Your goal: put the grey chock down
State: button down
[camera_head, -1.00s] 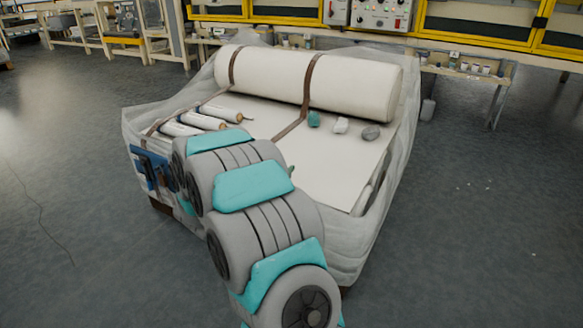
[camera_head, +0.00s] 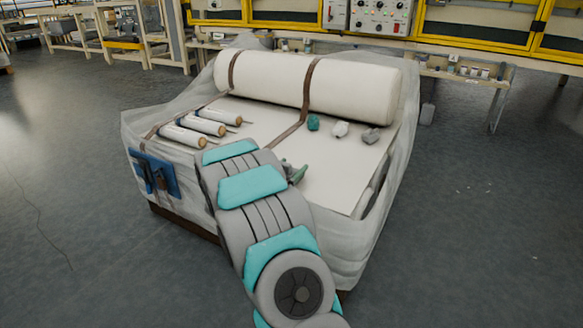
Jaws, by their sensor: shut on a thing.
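My gripper (camera_head: 295,173) is mostly hidden behind my own arm. Only a small green-grey part shows at the arm's right edge, over the pale sheet (camera_head: 335,170). It is shut; the thing in its jaws, taken as the grey chock, cannot be made out clearly. Whether that thing touches the sheet cannot be told. In front of the big white roll (camera_head: 350,88) lie a green lump (camera_head: 313,123), a white lump (camera_head: 341,129) and another grey lump (camera_head: 371,135), in a row.
Several small rolls (camera_head: 203,126) lie on the left of the wrapped pallet (camera_head: 385,215). Brown straps (camera_head: 290,135) cross the roll and sheet. A blue holder (camera_head: 155,173) hangs on the front left side. The sheet's right part is clear. Benches stand behind.

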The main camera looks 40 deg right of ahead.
jog(key=shift+f, duration=0.1)
grip_release()
jog(key=shift+f+b, duration=0.15)
jog(key=shift+b, duration=0.4)
jog(key=p+v, duration=0.1)
jog(key=v, duration=1.1)
jog(key=shift+p, duration=0.35)
